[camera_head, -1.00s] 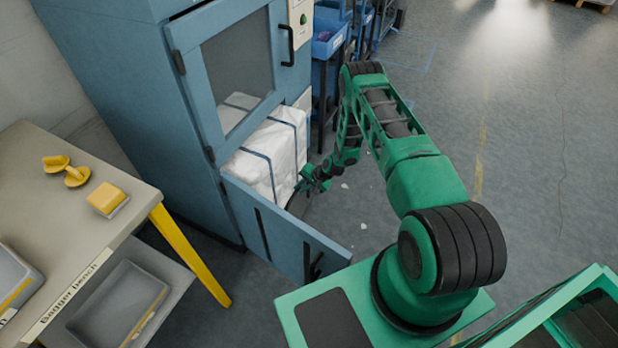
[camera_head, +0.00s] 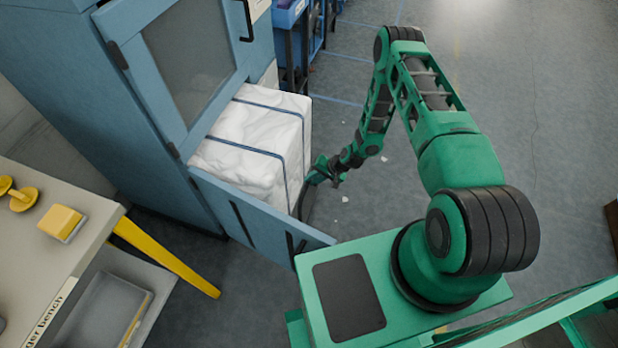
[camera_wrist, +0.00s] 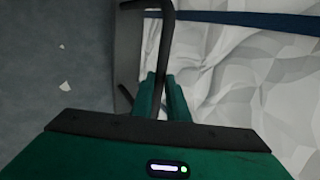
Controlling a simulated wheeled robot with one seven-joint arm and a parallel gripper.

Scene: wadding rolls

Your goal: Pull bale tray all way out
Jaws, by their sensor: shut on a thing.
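The white strapped bale (camera_head: 262,150) sits on the bale tray and sticks out of the blue cabinet through its open lower door. The tray itself is mostly hidden under the bale; its dark front edge (camera_head: 307,199) shows at the bale's foot. My gripper (camera_head: 316,176) is at the tray's front, close beside the bale. In the wrist view my gripper's two green fingers (camera_wrist: 162,88) are shut around a dark bar handle (camera_wrist: 163,50) on the tray front. The white bale also fills the right of the wrist view (camera_wrist: 230,70).
The blue lower door (camera_head: 258,215) stands open along the bale's near side. The upper windowed door (camera_head: 190,62) is closed. A bench (camera_head: 90,225) with yellow items stands at the left. Grey floor (camera_head: 480,60) is clear at the right.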

